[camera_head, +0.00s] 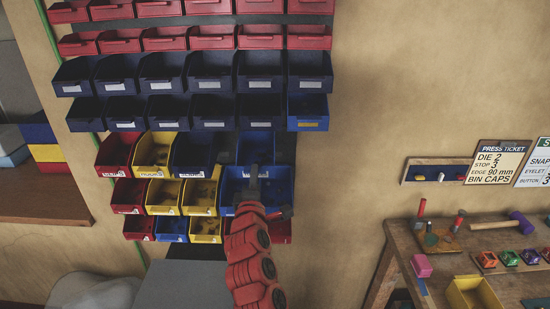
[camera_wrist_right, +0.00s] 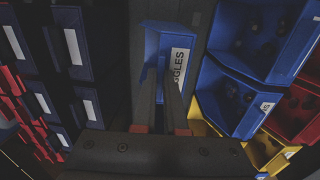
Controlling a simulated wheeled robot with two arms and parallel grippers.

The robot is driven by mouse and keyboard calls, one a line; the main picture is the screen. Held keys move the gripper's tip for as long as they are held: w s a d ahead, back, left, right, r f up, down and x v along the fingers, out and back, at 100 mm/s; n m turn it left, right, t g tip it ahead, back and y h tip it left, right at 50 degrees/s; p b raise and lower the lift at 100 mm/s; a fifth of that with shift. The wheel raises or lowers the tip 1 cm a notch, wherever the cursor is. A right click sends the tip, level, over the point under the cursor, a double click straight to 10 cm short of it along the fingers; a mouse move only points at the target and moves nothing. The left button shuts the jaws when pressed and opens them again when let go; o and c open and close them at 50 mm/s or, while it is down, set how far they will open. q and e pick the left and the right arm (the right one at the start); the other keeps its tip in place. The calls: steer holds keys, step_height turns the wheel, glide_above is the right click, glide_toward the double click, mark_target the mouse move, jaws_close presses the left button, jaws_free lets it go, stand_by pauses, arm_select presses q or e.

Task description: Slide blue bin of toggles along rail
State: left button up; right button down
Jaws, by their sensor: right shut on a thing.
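The blue bin of toggles (camera_head: 256,143) hangs on the dark rail panel in the row below the navy bins. In the right wrist view the bin (camera_wrist_right: 157,42) shows its white label, with the letters "GLES" readable. My right gripper (camera_head: 254,169) reaches up from below and is shut on the bin's front wall; in the right wrist view its fingers (camera_wrist_right: 160,90) meet the bin beside the label. The gripper and arm hide part of the bin's front in the head view. My left gripper is not in view.
A navy bin (camera_head: 192,154) hangs left of the toggles bin, with a dark gap between. Wide blue bins (camera_head: 285,178) hang just below; navy bins (camera_head: 260,84) are above. Bare dark panel shows to the right. A workbench (camera_head: 400,238) with tools stands at right.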

steer(key=a+b, duration=0.4)
steer(key=a, duration=0.2)
stand_by(0.6)
steer(key=shift+r, duration=0.1)
steer(key=c, duration=0.9)
jaws_free()
steer(key=shift+s, duration=0.1)
